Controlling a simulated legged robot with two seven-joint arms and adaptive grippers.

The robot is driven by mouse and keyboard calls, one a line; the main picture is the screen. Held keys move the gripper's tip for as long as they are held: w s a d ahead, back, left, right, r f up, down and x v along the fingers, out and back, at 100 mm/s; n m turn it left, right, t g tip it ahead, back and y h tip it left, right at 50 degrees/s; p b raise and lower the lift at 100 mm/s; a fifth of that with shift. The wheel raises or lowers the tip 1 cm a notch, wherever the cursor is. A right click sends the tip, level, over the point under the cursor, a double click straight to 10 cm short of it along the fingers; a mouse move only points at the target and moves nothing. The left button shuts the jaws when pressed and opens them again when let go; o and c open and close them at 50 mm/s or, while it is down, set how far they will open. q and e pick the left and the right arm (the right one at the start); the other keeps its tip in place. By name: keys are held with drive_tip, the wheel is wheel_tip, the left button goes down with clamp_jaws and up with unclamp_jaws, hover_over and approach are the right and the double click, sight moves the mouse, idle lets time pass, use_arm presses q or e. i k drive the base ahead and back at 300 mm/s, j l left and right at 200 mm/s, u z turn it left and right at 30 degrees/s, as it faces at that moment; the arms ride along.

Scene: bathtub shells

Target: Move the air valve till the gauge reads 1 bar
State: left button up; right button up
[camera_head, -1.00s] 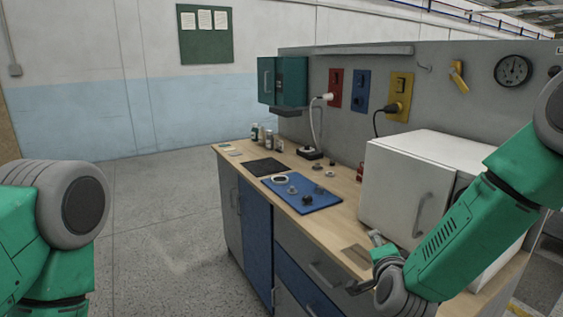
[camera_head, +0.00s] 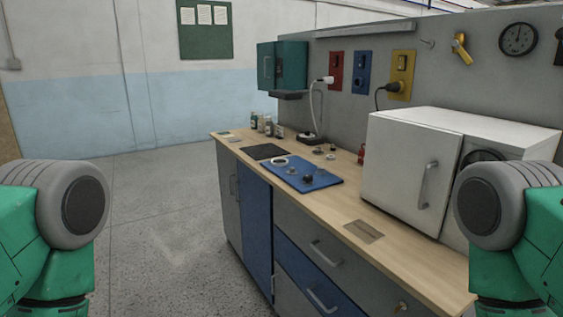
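The gauge (camera_head: 518,39) is a round dark dial with pale marks on the grey wall panel at the upper right. Its reading is too small to tell. A yellow lever handle (camera_head: 461,48), which looks like the air valve, is on the panel just left of the gauge. It stands tilted, its upper end leaning left. Only upper parts of my two arms show at the left and right edges. Both grippers are out of view, and nothing touches the lever or the gauge.
A wooden worktop (camera_head: 400,225) runs below the panel. A white cabinet (camera_head: 408,165) stands on it, below the lever and gauge. A blue mat (camera_head: 318,184) bears small parts. A yellow socket plate (camera_head: 402,72) has a black plug. The floor at left is clear.

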sight(468, 61)
drive_tip(key=z, duration=1.25)
